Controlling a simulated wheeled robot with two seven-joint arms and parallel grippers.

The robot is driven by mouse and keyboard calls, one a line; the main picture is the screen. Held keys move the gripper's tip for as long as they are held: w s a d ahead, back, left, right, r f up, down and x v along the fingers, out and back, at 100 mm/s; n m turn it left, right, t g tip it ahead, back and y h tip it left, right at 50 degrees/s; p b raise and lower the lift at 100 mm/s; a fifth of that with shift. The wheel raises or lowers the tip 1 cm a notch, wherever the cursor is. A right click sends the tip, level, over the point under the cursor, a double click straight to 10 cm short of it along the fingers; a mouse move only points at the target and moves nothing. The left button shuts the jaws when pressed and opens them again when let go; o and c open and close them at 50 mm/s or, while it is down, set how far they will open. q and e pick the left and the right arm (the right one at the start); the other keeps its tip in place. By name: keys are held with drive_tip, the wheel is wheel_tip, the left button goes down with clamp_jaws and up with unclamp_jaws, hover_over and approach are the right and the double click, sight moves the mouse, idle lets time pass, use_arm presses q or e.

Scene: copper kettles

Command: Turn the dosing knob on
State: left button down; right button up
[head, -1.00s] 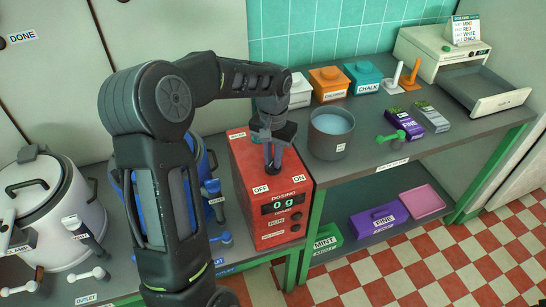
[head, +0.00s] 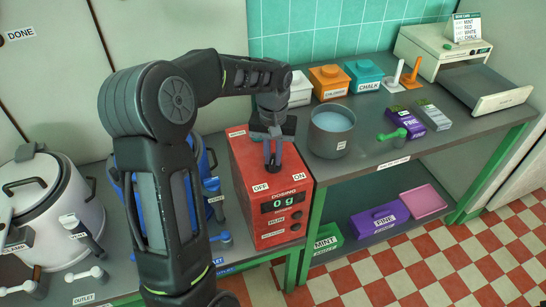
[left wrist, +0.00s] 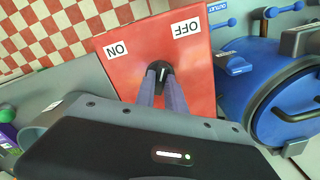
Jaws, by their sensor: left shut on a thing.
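The red dosing box (head: 262,190) stands on the left counter with a "0 g" display on its front and OFF and ON labels on its top. Its black dosing knob (left wrist: 162,68) shows in the left wrist view, between the OFF and ON labels. My left gripper (head: 272,164) points down onto the box top, and in the left wrist view its two fingers (left wrist: 162,82) are closed on the knob. The fingers cover much of the knob, so I cannot tell which label it points to. My right gripper is in neither view.
A grey pot (head: 331,132) with bluish contents stands right of the box. A blue kettle (head: 208,165), partly behind my left arm, and a white kettle (head: 50,210) stand left. Lidded boxes, a green scoop (head: 390,135) and a scale-like device (head: 440,50) are further right.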

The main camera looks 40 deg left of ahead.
sight(273, 159)
use_arm(q)
drive_tip(key=n+b, duration=0.1)
drive_tip(key=n, duration=0.2)
drive_tip(key=shift+n, duration=0.3)
drive_tip(key=n, duration=0.3)
drive_tip(key=shift+n, duration=0.3)
drive_tip(key=n, duration=0.3)
drive_tip(key=shift+n, duration=2.3)
drive_tip(key=c, duration=1.4)
unclamp_jaws()
drive_tip(key=shift+r, duration=0.15)
wheel_tip(273, 159, up, 8)
drive_tip(key=shift+f+b, duration=0.2)
drive_tip(key=shift+b, duration=0.25)
